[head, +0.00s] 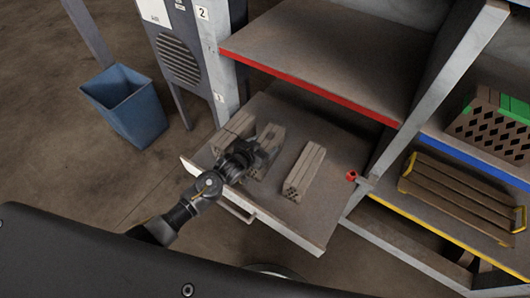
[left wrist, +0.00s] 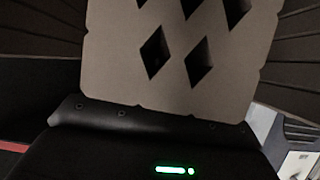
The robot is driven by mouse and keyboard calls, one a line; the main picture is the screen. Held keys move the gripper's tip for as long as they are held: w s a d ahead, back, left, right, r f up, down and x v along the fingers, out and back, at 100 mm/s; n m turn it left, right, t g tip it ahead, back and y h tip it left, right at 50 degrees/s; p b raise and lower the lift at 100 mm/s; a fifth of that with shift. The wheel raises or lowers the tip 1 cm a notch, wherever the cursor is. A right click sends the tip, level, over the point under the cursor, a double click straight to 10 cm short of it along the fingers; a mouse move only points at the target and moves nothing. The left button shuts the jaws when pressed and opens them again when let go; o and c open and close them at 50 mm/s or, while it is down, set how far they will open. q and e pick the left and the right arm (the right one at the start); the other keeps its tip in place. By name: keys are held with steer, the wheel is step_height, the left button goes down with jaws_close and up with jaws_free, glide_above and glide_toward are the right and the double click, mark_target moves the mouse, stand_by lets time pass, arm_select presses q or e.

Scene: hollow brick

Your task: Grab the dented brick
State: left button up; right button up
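Three long grey-brown hollow bricks lie on the pulled-out lower shelf: a left brick (head: 233,128), a middle brick (head: 273,134) and a right brick (head: 304,172) with holes in its near end. I cannot tell from the head view which one is dented. My left gripper (head: 262,150) is at the middle brick and covers much of it. In the left wrist view, a brick's end face (left wrist: 180,65) with diamond holes stands right against the gripper body. The fingertips and their contact with the brick are not clear. My right gripper is not in view.
The pulled-out shelf (head: 262,216) has a white front edge and handle. A red-edged shelf (head: 315,52) overhangs it at the back. A blue bin (head: 128,105) stands at the left.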

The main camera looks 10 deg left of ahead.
arm_select(q)
steer(key=c, duration=1.4)
steer(key=shift+r, duration=0.15)
jaws_close()
steer(key=shift+w+r, duration=0.1)
steer(key=shift+r, duration=0.05)
